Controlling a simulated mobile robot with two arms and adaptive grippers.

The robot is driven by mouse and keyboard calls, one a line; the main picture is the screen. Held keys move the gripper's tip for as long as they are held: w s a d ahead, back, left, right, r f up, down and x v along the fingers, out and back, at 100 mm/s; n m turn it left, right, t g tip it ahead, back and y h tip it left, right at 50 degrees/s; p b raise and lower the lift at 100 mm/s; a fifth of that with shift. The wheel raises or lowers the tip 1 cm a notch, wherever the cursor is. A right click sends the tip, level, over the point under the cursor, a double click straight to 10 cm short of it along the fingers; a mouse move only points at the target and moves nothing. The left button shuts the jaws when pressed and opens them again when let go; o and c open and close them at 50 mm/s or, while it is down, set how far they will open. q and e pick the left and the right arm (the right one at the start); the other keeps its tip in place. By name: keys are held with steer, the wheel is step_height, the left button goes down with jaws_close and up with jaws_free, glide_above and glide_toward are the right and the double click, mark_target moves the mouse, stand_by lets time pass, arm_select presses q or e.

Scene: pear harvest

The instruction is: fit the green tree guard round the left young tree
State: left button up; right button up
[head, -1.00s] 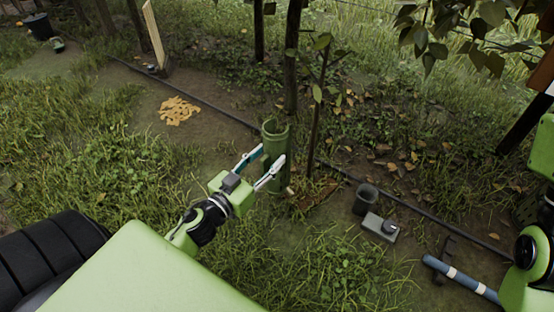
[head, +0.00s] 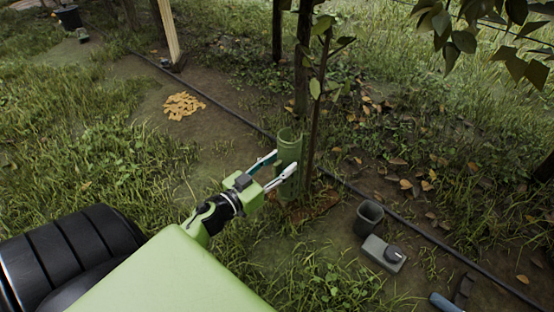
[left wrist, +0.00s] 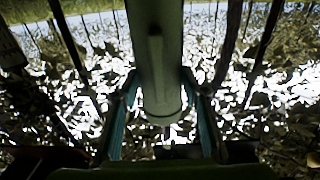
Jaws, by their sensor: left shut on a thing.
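The green tree guard (head: 290,140) is an upright tube with an open top. My left gripper (head: 284,164) is shut on it, one finger on each side. The left wrist view shows the guard (left wrist: 160,60) between the two fingers (left wrist: 160,112). The young tree (head: 317,110) is a thin dark trunk with a few leaves. The guard is beside the trunk on its left, very close, not round it. I cannot tell whether they touch. The trunk's foot stands in a patch of bare brown soil (head: 318,203). My right gripper is out of view.
A dark cup (head: 368,218) and a grey box with a black knob (head: 384,253) are right of the tree. A black hose (head: 225,108) runs along the ground behind. A thick post (head: 302,60) stands behind the tree. An orange-yellow pile (head: 183,105) lies left.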

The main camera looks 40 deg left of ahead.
arm_select(q)
steer(key=w, duration=0.1)
steer(key=b, duration=0.3)
glide_toward(311, 142)
steer(key=shift+w, duration=1.55)
steer(key=shift+w+f, duration=0.1)
steer(key=shift+w, duration=0.5)
steer(key=shift+w+d+p, duration=0.2)
steer(key=shift+w+p, duration=0.15)
steer(key=shift+w, duration=1.05)
steer(key=shift+f+b, duration=2.3)
steer(key=shift+f, duration=1)
steer(key=o, duration=1.3)
steer(key=shift+s, duration=0.1)
